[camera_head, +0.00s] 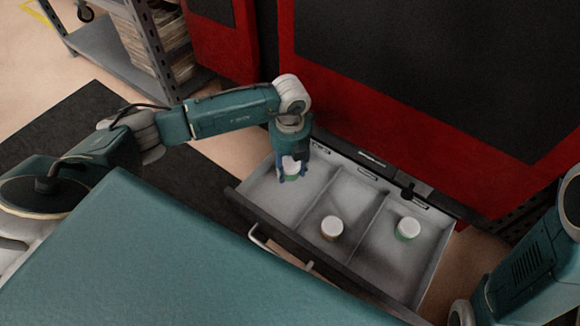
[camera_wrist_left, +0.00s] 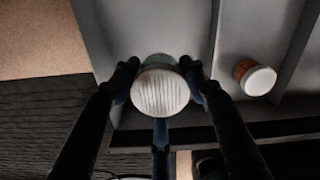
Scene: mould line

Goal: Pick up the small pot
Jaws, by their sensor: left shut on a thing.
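My left gripper (camera_head: 292,176) reaches down into the left compartment of an open grey drawer (camera_head: 340,190). Its fingers are shut on a small pot with a white lid (camera_head: 294,165), mostly hidden by the gripper. In the left wrist view the pot's ribbed white lid (camera_wrist_left: 160,92) sits between the fingers (camera_wrist_left: 160,85), with a little of its pale green side showing. I cannot tell whether the pot touches the drawer floor. My right arm shows at the right edge, but its gripper is out of view.
A brown pot with a white lid (camera_head: 331,228) stands in the middle compartment, and a green one with a white lid (camera_head: 408,228) in the right compartment. Thin dividers (camera_head: 366,222) separate them. A red cabinet (camera_head: 370,120) stands behind the drawer; a metal shelf (camera_head: 110,50) is at upper left.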

